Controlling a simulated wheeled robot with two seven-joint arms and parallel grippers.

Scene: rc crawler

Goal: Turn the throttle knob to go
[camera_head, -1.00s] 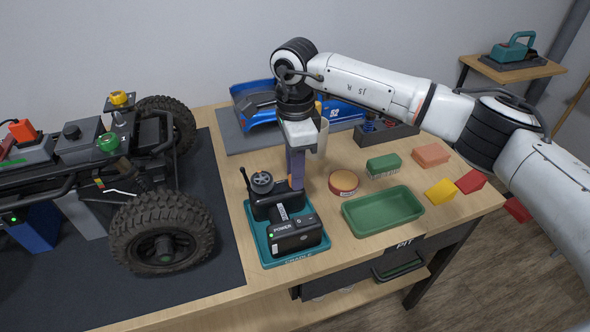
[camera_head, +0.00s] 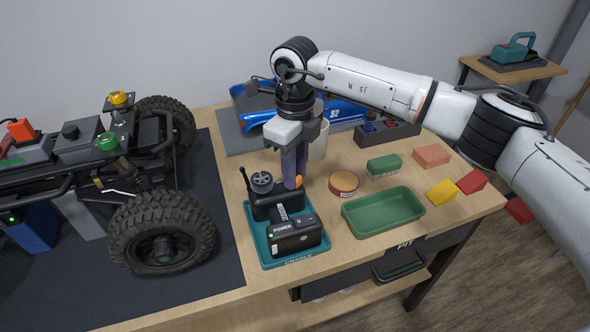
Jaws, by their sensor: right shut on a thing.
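The black radio transmitter (camera_head: 294,238) sits in a teal cradle (camera_head: 284,262) on the wooden bench. It has a POWER label, a lit green light and a small antenna. A round dark dial (camera_head: 262,182) is on its upper left. My right gripper (camera_head: 294,184) points down at the transmitter's upper right. Its purple-grey fingers are shut on the throttle knob, which they largely hide. A small orange part (camera_head: 299,181) shows at the fingertips; I cannot tell the knob's exact angle. My left gripper is out of view.
The crawler (camera_head: 90,170) stands on a dark mat at left. A round tin (camera_head: 344,183), green tray (camera_head: 384,211), green block (camera_head: 384,165) and coloured blocks lie to the right. A white mug (camera_head: 319,145) and blue body shell (camera_head: 345,112) are behind my gripper.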

